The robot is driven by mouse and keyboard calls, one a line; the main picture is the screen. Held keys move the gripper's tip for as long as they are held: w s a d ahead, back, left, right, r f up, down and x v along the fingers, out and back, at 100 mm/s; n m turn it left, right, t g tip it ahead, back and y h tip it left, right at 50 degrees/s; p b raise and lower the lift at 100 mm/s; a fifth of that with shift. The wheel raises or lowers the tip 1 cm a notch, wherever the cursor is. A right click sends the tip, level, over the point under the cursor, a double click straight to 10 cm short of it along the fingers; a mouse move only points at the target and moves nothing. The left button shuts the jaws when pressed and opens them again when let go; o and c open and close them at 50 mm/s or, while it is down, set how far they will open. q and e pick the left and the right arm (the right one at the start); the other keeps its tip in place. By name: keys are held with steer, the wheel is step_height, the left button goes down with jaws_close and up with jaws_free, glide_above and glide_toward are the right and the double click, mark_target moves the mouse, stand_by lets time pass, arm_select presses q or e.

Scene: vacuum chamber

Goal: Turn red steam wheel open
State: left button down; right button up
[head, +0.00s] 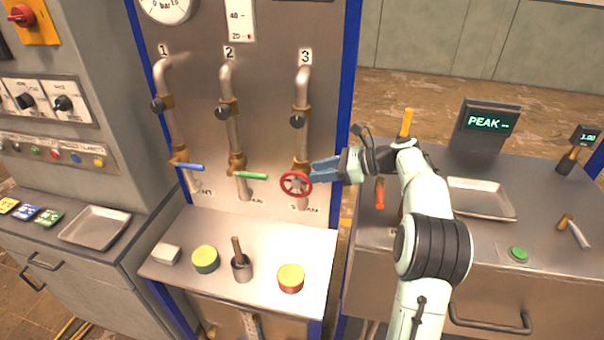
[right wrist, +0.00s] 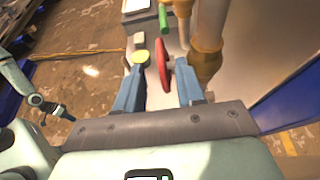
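The red steam wheel (head: 296,184) is on the lower end of pipe 3 on the metal panel. My right gripper (head: 314,171) reaches it from the right, its blue fingers at the wheel's upper right. In the right wrist view the red wheel (right wrist: 163,64) shows edge-on between the two spread fingers of the right gripper (right wrist: 158,75), with a gap on each side. What looks like my left gripper (right wrist: 66,115) is small at the left of that view, too small to read; it is outside the head view.
A green handle (head: 250,175) on pipe 2 and a blue handle (head: 188,166) on pipe 1 are left of the wheel. A shelf below holds a yellow-topped red cylinder (head: 291,278). An orange-handled tool (head: 379,193) lies on the right bench, near my right arm.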

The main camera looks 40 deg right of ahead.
mark_target(302, 174)
steer(key=x, duration=0.6)
steer(key=shift+d+r, duration=0.1)
steer(key=shift+r, duration=0.05)
jaws_close()
